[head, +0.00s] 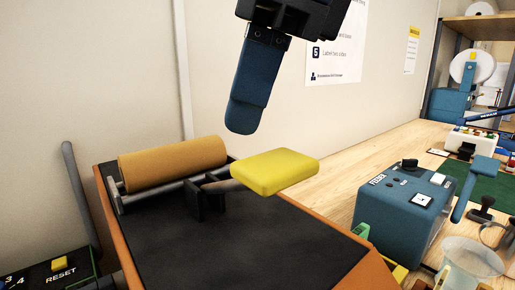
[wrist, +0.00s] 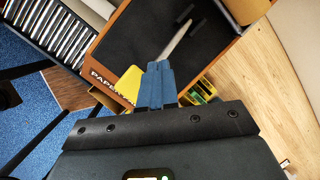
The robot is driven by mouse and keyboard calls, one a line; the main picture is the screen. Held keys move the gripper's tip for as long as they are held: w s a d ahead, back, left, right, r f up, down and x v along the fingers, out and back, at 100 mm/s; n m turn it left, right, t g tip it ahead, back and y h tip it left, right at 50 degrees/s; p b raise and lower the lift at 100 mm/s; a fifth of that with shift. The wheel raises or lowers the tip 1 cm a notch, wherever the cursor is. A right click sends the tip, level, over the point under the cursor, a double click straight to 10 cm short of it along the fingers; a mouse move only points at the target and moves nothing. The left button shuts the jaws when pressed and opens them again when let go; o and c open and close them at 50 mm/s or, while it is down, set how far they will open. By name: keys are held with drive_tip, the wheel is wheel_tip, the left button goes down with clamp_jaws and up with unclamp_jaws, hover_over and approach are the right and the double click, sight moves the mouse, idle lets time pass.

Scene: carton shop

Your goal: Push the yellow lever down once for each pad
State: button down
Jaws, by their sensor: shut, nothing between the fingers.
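The yellow lever (head: 275,171) has a flat yellow paddle on an arm above the dark top of the paper dispenser (head: 240,240). In the wrist view, part of the yellow paddle (wrist: 128,85) shows beside my fingers, with its pale arm running up from it. My gripper (head: 240,128) is shut and empty, with blue fingers pointing down. In the head view it is above and a little left of the paddle, with a gap between them. In the wrist view the shut fingers (wrist: 156,68) cover part of the paddle. I cannot make out any pads for certain.
A brown paper roll (head: 172,158) lies at the dispenser's back. A blue feeder box (head: 405,205) stands on the wooden bench (head: 345,180) to the right, near a clear tape-like bowl (head: 470,262). A black panel with a RESET button (head: 59,265) is at lower left.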

sight(272, 158)
drive_tip(key=shift+f, duration=0.1)
idle(0.4)
drive_tip(key=shift+s+d+f+b, duration=0.15)
drive_tip(key=shift+f+b, duration=0.1)
drive_tip(key=shift+b, duration=0.3)
drive_tip(key=shift+s+d+f+b, duration=0.2)
drive_tip(key=shift+s+f+b, duration=0.15)
drive_tip(key=shift+f+b, duration=0.4)
drive_tip(key=shift+s+d+f+b, duration=0.25)
drive_tip(key=shift+s+f+b, duration=0.05)
drive_tip(key=shift+f+b, duration=0.45)
drive_tip(key=shift+s+d+f+b, duration=0.2)
drive_tip(key=shift+s+f+b, duration=0.15)
drive_tip(key=shift+f+b, duration=0.4)
idle(3.0)
drive_tip(key=shift+r, duration=0.1)
drive_tip(key=shift+w+a+r+p, duration=0.3)
drive_tip(key=shift+r+p, duration=0.25)
drive_tip(key=shift+r, duration=0.3)
drive_tip(key=shift+w+a+r+p, duration=0.25)
drive_tip(key=shift+w+r+p, duration=0.25)
drive_tip(key=shift+r, duration=0.35)
drive_tip(key=shift+w+a+r+p, duration=0.3)
drive_tip(key=shift+r+p, duration=0.3)
drive_tip(key=shift+r, duration=0.25)
